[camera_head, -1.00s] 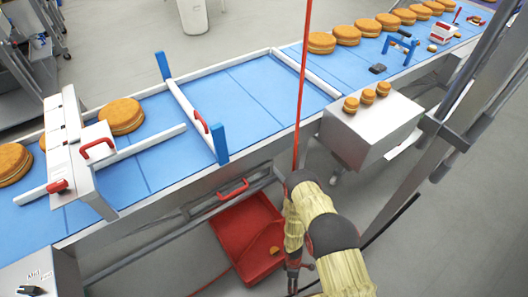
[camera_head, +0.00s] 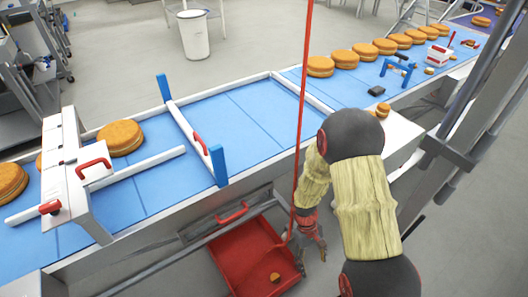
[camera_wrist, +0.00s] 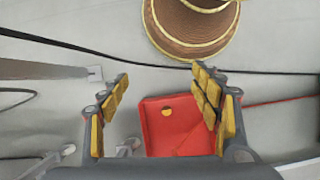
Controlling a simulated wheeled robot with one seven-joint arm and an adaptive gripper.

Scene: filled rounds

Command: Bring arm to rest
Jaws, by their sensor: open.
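My gripper (camera_head: 312,246) hangs from my folded arm beside the conveyor's near side, close to the right edge of a red bin (camera_head: 232,262) in the head view. In the wrist view my gripper (camera_wrist: 163,105) is open, its yellow-padded fingers apart with nothing between them. The red bin (camera_wrist: 168,140) lies below and beyond the fingers. One small round cake (camera_head: 275,277) lies in the bin; it also shows in the wrist view (camera_wrist: 167,112).
A blue conveyor (camera_head: 250,105) carries several large filled rounds (camera_head: 120,137). A white gate unit (camera_head: 75,165) stands at left. A red-handled barrier (camera_head: 195,130) crosses the belt. A metal box stand (camera_head: 400,135) is partly hidden behind my arm. A post (camera_head: 465,120) rises at right.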

